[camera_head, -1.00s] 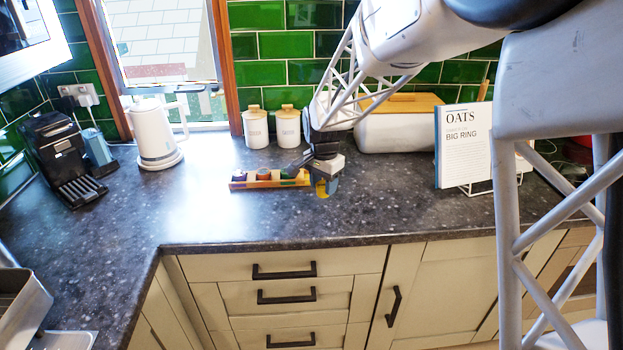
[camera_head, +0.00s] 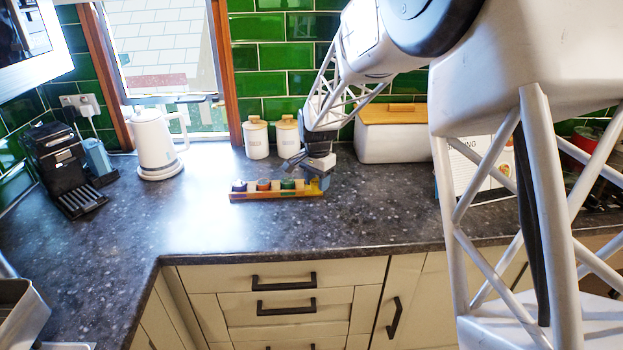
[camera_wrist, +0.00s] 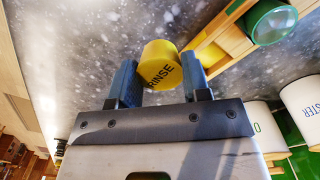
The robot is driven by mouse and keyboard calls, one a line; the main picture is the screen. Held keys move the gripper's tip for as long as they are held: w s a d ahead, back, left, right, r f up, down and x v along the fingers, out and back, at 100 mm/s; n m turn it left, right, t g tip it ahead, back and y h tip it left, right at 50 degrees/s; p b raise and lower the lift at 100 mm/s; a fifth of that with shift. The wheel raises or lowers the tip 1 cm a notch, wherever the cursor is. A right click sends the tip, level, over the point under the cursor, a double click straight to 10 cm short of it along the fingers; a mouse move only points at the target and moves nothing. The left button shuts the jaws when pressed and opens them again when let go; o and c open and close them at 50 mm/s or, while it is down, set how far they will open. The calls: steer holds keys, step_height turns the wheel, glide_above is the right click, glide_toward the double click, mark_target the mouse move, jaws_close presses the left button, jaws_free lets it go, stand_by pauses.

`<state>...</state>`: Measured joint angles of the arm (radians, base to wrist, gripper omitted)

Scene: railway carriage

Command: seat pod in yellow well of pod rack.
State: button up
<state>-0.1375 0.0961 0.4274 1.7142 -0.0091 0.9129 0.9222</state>
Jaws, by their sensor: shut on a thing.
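A yellow pod marked RINSE (camera_wrist: 160,64) is between the two blue fingers of my gripper (camera_wrist: 160,82) in the wrist view. My gripper is shut on it. In the head view my gripper (camera_head: 316,178) is at the right end of the pod rack (camera_head: 270,196), and the held pod is hard to make out. The rack is a long wooden block with a dark purple, an orange and a green pod in it. In the wrist view the rack (camera_wrist: 222,32) runs beside the held pod, with the green pod (camera_wrist: 272,22) nearest.
Two white canisters (camera_head: 256,140) and a bread bin (camera_head: 392,138) stand behind the rack. A white kettle (camera_head: 156,145) and a coffee machine (camera_head: 65,165) are to the left. The counter in front of the rack is clear.

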steer(key=w, duration=0.5)
steer(key=w+a, duration=0.1)
steer(key=w, duration=0.2)
steer(key=shift+f, duration=0.4)
steer(key=shift+f, duration=1.75)
steer(key=shift+f, duration=0.25)
steer(key=o, duration=1)
steer(key=shift+f, duration=0.15)
steer(key=shift+c, duration=0.2)
step_height(320, 180, up, 13)
steer(key=shift+a, duration=0.1)
